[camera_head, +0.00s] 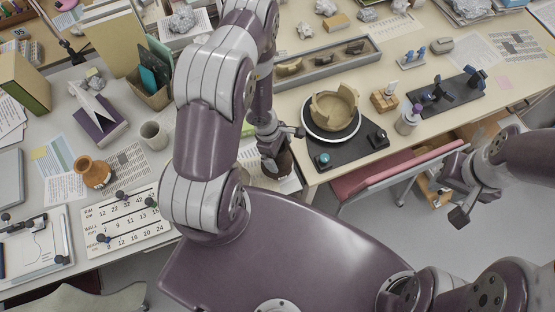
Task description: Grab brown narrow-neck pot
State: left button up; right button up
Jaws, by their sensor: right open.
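An orange-brown pot (95,174) with a narrow neck and a dark band stands on the left table, beside a printed sheet. My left gripper (281,140) points down near the table's inner edge, well to the right of this pot. A dark brown rounded object (279,165) shows just under its fingers. It is partly hidden, and I cannot tell whether the fingers hold it. My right gripper (462,190) is open and empty over the floor at the right, far from the pot.
A grey mug (153,136) and a purple box (99,123) stand near the pot. A number card (125,222) with dark pegs lies in front. A broken tan bowl (335,108) sits on a turntable at the right table. A pink chair (390,172) stands below.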

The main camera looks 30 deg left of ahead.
pick_arm(q)
jog(key=shift+s+a+r, duration=0.1)
jog(key=shift+s+a, duration=0.05)
jog(key=shift+s, duration=0.05)
jog(key=c, duration=0.8)
jog(key=shift+w, duration=0.1)
jog(key=c, duration=1)
grip_shut()
jog(key=shift+r, duration=0.1)
